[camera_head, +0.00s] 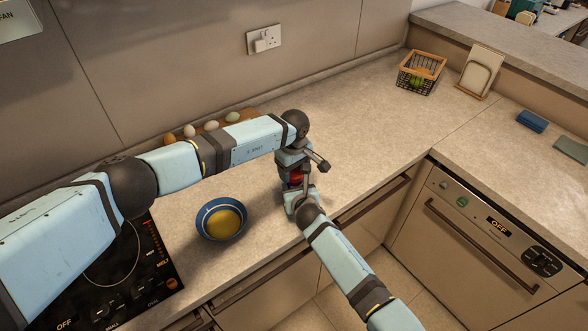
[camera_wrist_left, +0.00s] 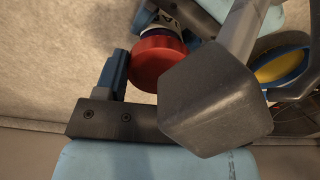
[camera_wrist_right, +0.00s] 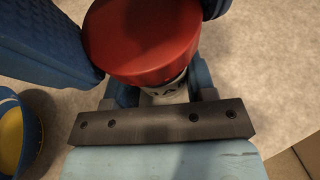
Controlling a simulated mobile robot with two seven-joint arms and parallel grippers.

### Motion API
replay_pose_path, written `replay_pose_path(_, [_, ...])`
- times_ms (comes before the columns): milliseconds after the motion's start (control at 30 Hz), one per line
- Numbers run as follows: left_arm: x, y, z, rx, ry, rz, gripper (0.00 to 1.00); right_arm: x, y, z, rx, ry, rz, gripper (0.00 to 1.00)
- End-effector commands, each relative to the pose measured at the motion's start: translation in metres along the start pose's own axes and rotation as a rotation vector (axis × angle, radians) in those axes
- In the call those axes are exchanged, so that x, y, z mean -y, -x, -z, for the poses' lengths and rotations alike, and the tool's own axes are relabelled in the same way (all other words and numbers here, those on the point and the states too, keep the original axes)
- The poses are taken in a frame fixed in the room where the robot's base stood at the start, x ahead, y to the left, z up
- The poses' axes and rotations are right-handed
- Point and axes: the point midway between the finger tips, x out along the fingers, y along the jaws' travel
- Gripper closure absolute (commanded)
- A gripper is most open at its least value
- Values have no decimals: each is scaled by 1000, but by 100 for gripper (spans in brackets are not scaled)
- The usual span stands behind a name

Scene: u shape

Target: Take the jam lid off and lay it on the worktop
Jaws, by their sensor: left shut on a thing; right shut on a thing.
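The jam jar is mostly hidden between my two grippers. Its red lid (camera_head: 296,176) shows as a small patch in the head view. It is large in the left wrist view (camera_wrist_left: 158,62) and the right wrist view (camera_wrist_right: 140,40). My left gripper (camera_head: 295,170) is shut on the lid from above, with blue fingers on either side of it. The jar's white, lettered label (camera_wrist_right: 168,92) shows just under the lid. My right gripper (camera_head: 300,192) is shut on the jar body. I cannot tell whether the lid is loose on the jar.
The pale worktop (camera_head: 370,130) is clear behind and right of the jar. A blue bowl (camera_head: 221,218) with yellow contents stands to the left, near the black hob (camera_head: 125,270). Eggs on a wooden board (camera_head: 250,112) lie behind my left arm. A wire basket (camera_head: 421,72) stands far back.

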Motion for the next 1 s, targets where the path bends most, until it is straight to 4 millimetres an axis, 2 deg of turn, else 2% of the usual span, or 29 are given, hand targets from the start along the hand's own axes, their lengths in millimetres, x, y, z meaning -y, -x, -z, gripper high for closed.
replay_pose_path(200, [0, 0, 0, -1, 225, 1, 66, 0, 0, 0, -1, 0, 1, 100])
replay_pose_path(500, [0, 0, 0, 0, 251, 1, 66, 0, 0, 0, -1, -1, 1, 100])
replay_pose_path(533, [0, 0, 0, 0, 251, 1, 33, 1, 0, 0, -1, -1, 1, 100])
replay_pose_path(600, [0, 0, 0, 0, 251, 1, 16, 1, 0, 0, -1, -1, 1, 100])
replay_pose_path(633, [0, 0, 0, 0, 250, 1, 12, 1, 0, 0, -1, 0, 1, 100])
replay_pose_path(867, [0, 1, 0, 0, 249, 0, 12, 0, 0, 0, -1, 0, 1, 100])
replay_pose_path(1000, [0, 12, 1, -1, 248, -3, 12, 0, 0, 0, -1, 0, 1, 100])
